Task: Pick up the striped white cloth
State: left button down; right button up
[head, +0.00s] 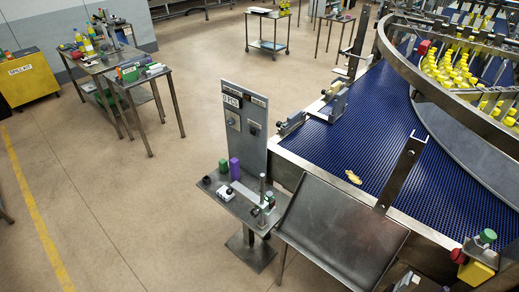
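I cannot make out a striped white cloth anywhere in the head view. A small crumpled yellowish-white item (353,176) lies on the blue conveyor belt (375,130) near its front edge; it is too small to tell what it is. Neither of my grippers shows in this view.
A grey control panel (244,130) rises behind the stand. A tilted metal tray (340,232) stands in front of the conveyor. Cluttered metal tables (100,66) and a yellow spill kit bin (28,80) stand at the upper left. The floor (130,210) at left is clear.

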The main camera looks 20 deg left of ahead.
aim_at(222, 192)
jog(key=u, duration=1.2)
